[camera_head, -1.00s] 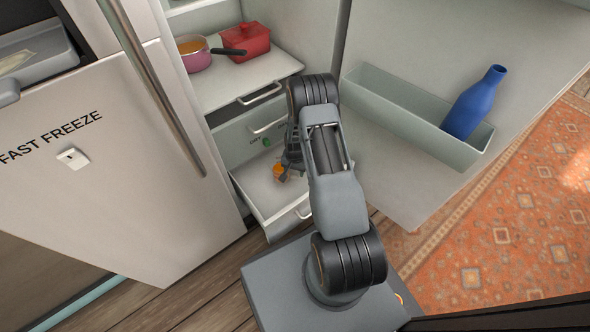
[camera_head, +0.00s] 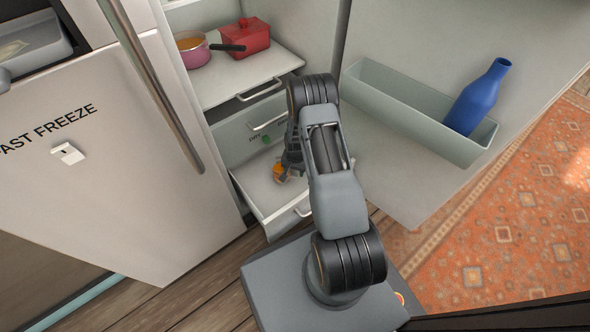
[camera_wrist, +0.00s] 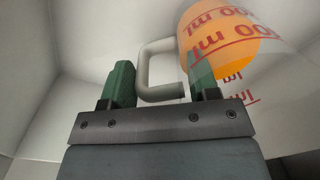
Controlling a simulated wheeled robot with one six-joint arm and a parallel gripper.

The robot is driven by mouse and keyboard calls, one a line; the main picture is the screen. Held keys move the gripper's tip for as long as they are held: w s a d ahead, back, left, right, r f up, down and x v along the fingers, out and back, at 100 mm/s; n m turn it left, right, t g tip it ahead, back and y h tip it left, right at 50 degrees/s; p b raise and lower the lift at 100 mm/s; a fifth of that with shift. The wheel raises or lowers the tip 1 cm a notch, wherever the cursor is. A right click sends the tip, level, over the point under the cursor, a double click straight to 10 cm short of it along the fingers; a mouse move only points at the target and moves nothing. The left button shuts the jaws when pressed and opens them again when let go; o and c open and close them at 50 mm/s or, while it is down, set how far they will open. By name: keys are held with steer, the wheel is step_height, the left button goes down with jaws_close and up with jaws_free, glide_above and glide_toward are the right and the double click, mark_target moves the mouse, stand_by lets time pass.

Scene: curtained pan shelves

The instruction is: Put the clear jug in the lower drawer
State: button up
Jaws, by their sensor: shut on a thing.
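The clear jug (camera_wrist: 222,40), with orange contents and red ml markings, is in the upper right of the wrist view. Its pale handle (camera_wrist: 160,72) lies between the green fingers of my gripper (camera_wrist: 162,85), which is shut on it. In the head view the jug (camera_head: 279,174) shows as a small orange patch, partly hidden by my gripper (camera_head: 288,167). It is within the outline of the pulled-out lower drawer (camera_head: 252,184), low near its floor. I cannot tell whether it touches the floor.
Above the drawer, a pulled-out shelf (camera_head: 222,92) carries a pink pan (camera_head: 194,56) and a red lidded pot (camera_head: 246,38). Another drawer front with a handle (camera_head: 268,122) lies between. The open door at right has a bin (camera_head: 400,98) holding a blue bottle (camera_head: 478,98).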

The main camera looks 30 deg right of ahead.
steer(key=shift+f, duration=0.15)
steer(key=o, duration=1.6)
step_height(320, 180, up, 14)
steer(key=p, duration=0.5)
steer(key=shift+s+d+f+p, duration=0.1)
steer(key=shift+p, duration=0.2)
steer(key=shift+c, duration=0.5)
jaws_close()
